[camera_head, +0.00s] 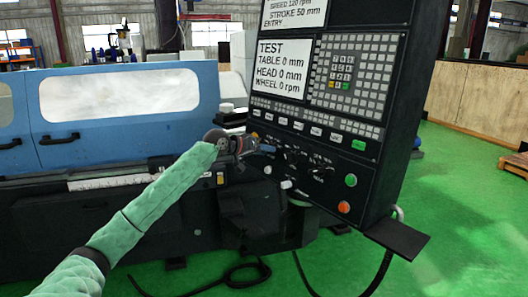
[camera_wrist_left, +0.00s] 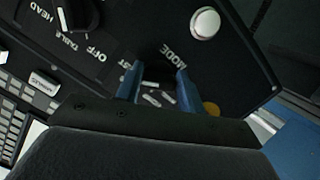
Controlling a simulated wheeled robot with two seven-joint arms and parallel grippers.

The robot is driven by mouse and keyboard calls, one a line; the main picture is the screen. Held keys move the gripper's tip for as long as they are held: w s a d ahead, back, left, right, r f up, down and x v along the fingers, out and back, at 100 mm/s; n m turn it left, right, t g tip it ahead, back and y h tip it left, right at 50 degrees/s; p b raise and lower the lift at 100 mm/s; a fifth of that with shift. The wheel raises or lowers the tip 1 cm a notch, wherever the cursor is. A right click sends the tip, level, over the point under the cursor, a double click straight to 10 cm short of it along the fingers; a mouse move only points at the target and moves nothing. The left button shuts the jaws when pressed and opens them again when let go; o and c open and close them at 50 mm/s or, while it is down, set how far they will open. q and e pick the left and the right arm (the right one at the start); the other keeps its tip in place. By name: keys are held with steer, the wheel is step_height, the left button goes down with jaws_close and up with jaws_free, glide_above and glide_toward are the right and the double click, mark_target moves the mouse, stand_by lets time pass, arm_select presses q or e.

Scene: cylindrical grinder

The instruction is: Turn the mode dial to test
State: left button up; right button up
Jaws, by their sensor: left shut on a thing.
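The dark control panel (camera_head: 330,110) of the grinder stands in the middle of the head view. Its screen (camera_head: 283,70) reads TEST, with table 0 mm, head 0 mm and wheel 0 rpm. My left gripper (camera_head: 268,148) reaches the panel's lower left. In the left wrist view, its two blue fingers (camera_wrist_left: 158,82) are beside the MODE label (camera_wrist_left: 180,60), shut on the dark mode dial. The dial is hard to make out against the black panel, and its pointer direction cannot be read. My right gripper is not in view.
Another black dial (camera_wrist_left: 78,12) is near the labels HEAD, TABLE and OFF. A white round button (camera_wrist_left: 205,22) is close to the fingers. Green (camera_head: 351,180) and orange (camera_head: 344,207) buttons are at the panel's lower right. The blue grinder housing (camera_head: 130,100) stands left.

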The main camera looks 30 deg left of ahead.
arm_select(q)
steer(key=shift+f, duration=0.2)
steer(key=o, duration=1)
steer(key=shift+r, duration=0.1)
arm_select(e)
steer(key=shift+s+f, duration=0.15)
arm_select(q)
steer(key=shift+b+v, duration=1.2)
steer(key=shift+v, duration=2.75)
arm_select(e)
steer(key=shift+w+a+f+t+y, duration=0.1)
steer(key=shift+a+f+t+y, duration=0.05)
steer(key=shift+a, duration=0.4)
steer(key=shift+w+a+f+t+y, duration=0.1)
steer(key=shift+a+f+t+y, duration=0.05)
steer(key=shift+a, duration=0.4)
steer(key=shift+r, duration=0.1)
